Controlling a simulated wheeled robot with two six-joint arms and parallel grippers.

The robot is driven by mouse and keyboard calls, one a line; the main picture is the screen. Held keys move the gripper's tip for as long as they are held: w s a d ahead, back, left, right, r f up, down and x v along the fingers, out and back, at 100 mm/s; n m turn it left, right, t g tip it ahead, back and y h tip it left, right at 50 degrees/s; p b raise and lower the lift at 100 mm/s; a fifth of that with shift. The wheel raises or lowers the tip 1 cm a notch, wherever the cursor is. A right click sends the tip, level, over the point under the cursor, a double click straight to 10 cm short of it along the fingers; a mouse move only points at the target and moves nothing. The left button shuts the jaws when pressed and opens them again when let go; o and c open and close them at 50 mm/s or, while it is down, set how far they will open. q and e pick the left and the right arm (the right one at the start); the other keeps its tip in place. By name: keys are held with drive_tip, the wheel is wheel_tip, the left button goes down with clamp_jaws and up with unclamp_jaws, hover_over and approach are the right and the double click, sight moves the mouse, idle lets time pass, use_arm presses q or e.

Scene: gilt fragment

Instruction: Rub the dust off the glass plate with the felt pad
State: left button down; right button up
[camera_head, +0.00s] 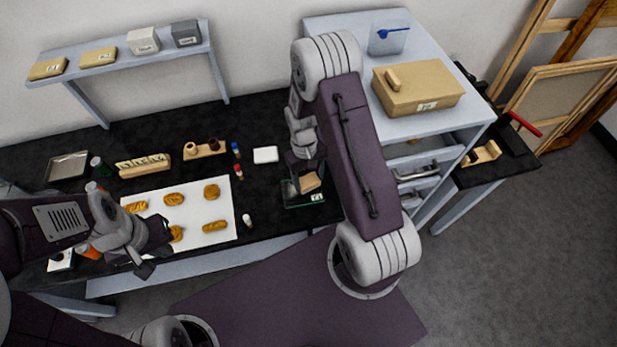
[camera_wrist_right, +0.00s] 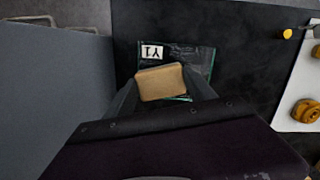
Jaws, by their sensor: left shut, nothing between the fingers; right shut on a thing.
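The glass plate (camera_head: 291,204) is dark and clear with a green edge and a white label. It lies flat on the black bench, and in the right wrist view (camera_wrist_right: 197,58) its label reads Y1. Faint pale marks show beside the label. My right gripper (camera_head: 305,176) is shut on the tan felt pad (camera_head: 310,182), which also shows between the fingers in the wrist view (camera_wrist_right: 161,82). The pad is over the plate and hides its middle; whether it touches cannot be told. My left gripper (camera_head: 155,260) is shut and empty near the white sheet's front edge.
A white sheet (camera_head: 224,230) with several gilt ornaments lies left of the plate. A white block (camera_head: 265,154) and small bottles (camera_head: 238,170) stand behind. A drawer unit with a tan box (camera_head: 417,87) stands right. A wall shelf (camera_head: 120,63) holds several boxes.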

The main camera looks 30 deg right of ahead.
drive_tip(key=shift+f+b, duration=0.35)
drive_tip(key=shift+f, duration=0.15)
drive_tip(key=shift+a, duration=0.1)
